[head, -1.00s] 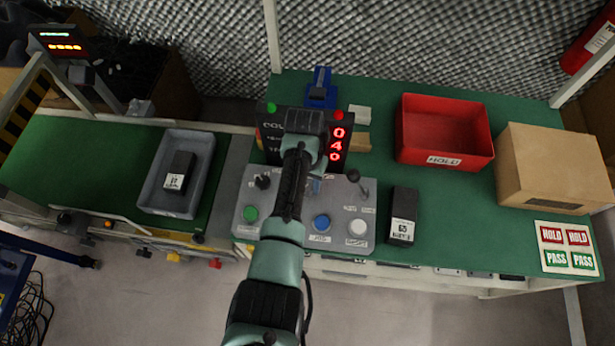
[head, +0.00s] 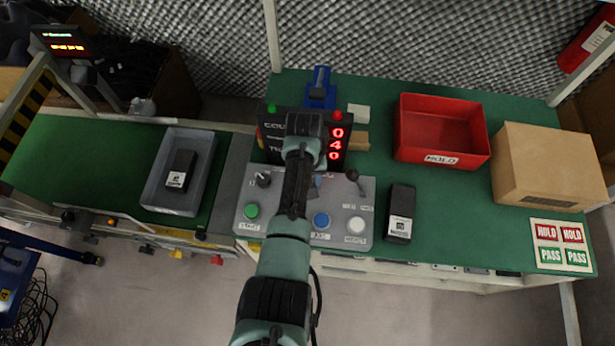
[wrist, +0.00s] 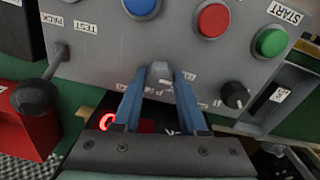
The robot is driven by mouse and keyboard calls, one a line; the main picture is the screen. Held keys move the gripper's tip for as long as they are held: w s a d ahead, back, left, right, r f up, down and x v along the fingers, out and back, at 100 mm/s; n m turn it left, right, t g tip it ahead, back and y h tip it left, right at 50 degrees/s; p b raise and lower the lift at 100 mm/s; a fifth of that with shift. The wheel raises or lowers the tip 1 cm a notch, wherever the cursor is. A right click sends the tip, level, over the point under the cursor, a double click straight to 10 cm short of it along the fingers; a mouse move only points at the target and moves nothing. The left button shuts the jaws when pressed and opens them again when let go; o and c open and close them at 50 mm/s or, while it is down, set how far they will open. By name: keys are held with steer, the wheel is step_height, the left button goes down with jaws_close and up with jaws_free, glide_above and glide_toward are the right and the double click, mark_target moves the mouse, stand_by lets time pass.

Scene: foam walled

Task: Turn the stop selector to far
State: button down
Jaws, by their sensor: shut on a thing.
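A grey selector knob (wrist: 160,76) sits near the edge of the grey control panel (wrist: 90,45) in the wrist view. My gripper (wrist: 159,84) has its blue fingers on either side of this knob and is shut on it. The small labels around the knob are partly covered and too small to read, so its setting cannot be told. In the head view my gripper (head: 317,182) is over the middle of the panel (head: 275,230), and my arm hides the knob there.
A black knob (wrist: 235,95) and a ball-ended lever (wrist: 35,97) flank the gripped knob. Push buttons, including a green one (head: 251,210) and a blue one (head: 321,220), line the panel. A display (head: 335,143) stands behind. A black box (head: 400,213) lies right of the panel.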

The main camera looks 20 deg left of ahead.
steer(key=shift+c, duration=2.2)
jaws_free()
step_height(320, 180, up, 13)
steer(key=p, duration=0.2)
steer(key=shift+a, duration=0.2)
